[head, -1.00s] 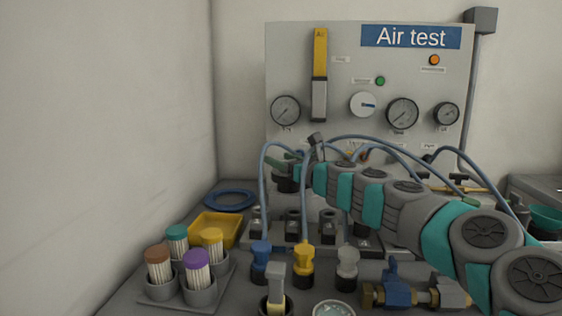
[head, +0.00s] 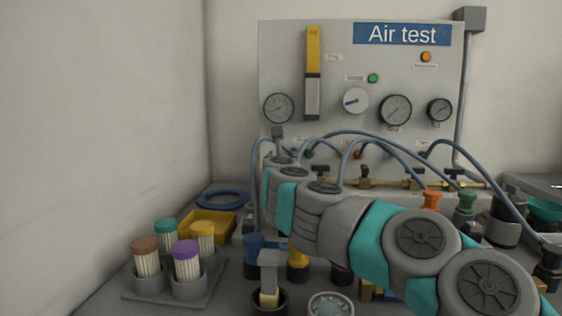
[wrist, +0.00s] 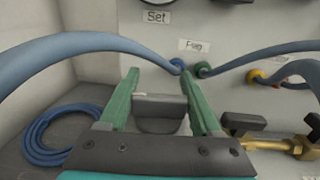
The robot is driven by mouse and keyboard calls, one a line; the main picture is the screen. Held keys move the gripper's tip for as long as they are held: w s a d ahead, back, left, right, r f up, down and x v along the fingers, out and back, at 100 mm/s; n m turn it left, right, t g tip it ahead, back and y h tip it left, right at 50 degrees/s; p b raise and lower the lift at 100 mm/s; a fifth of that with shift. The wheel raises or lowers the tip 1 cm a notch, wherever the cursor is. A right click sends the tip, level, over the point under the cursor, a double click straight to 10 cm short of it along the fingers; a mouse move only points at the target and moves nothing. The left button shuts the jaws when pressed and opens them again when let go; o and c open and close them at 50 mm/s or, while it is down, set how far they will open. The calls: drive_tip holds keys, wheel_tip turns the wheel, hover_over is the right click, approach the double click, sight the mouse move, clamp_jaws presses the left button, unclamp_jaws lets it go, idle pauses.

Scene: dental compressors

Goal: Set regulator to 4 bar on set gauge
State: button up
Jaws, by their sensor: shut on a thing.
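The regulator knob (wrist: 160,112) appears as a dark grey cylinder with a paler bar across it, between the green fingers of my gripper (wrist: 160,78) in the wrist view. My gripper is shut on it. The set gauge is the round white dial (head: 278,108) at the panel's left in the head view; its needle is too small to read. In the head view my arm hides the fingers and the knob.
Blue hoses (wrist: 70,48) arch close past both sides of the gripper. A brass valve pipe (wrist: 270,142) lies to the right. Several fittings crowd the bench front.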

drive_tip(key=shift+d+m+h, duration=0.1)
drive_tip(key=shift+m+h, duration=0.2)
drive_tip(key=shift+h, duration=0.2)
drive_tip(key=o, duration=1.4)
drive_tip(key=shift+r, duration=0.1)
drive_tip(key=shift+s+r, duration=0.1)
drive_tip(key=shift+r, duration=1.6)
drive_tip(key=shift+s+d, duration=0.2)
drive_tip(key=shift+s, duration=0.35)
drive_tip(key=s+d, duration=0.1)
drive_tip(key=s, duration=0.3)
drive_tip(key=s+d+r, duration=0.1)
drive_tip(key=s, duration=0.4)
drive_tip(key=s+d+b, duration=0.1)
drive_tip(key=s, duration=0.4)
drive_tip(key=shift+d+r, duration=0.2)
drive_tip(key=shift+d, duration=0.2)
